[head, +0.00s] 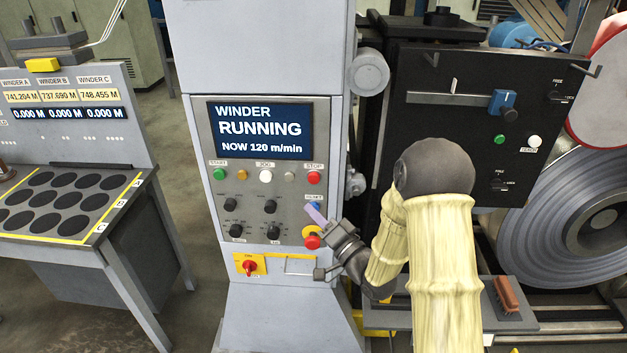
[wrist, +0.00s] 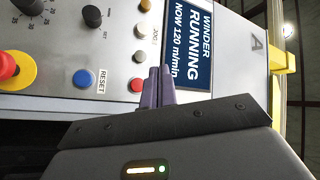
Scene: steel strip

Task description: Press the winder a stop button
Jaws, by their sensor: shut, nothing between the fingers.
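The winder panel's red STOP button (head: 314,177) sits at the right end of the button row, under its STOP label. In the wrist view the red button (wrist: 137,84) is just left of my fingertips, with its label not visible. The screen (head: 260,129) above reads WINDER RUNNING, NOW 120 m/min. My gripper (head: 312,212) is shut and empty, its purple fingers below the STOP button in the head view. In the wrist view the fingers (wrist: 158,82) reach up toward the panel; I cannot tell the gap to the panel.
A blue RESET button (wrist: 83,79) and a red emergency stop (head: 312,241) on yellow lie below the STOP button, close to my gripper. A white JOG button (head: 265,176) and green START button (head: 219,174) are left. A black machine panel (head: 445,75) stands at right.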

